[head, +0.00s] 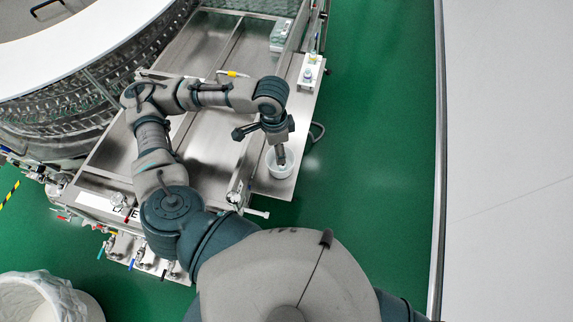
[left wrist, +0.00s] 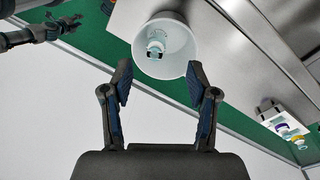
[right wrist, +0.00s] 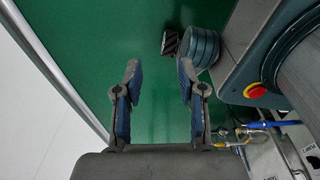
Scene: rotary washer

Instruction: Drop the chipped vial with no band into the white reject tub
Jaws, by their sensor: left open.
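The white reject tub (head: 279,170) stands on the steel shelf below my left gripper (head: 281,158). In the left wrist view the tub (left wrist: 178,66) opens toward the camera, just beyond my left fingertips (left wrist: 158,80). A small clear vial (left wrist: 156,46) with teal tints lies inside the tub, apart from the fingers. Its chip and any band are too small to tell. My left gripper is open and empty. My right gripper (right wrist: 160,72) is open and empty above green floor, away from the tub.
A white holder (head: 310,72) with small vials stands farther along the shelf; it also shows in the left wrist view (left wrist: 283,124) with yellow and purple bands. The rotary washer (head: 60,100) is at left. A lined bin (head: 45,298) stands at lower left.

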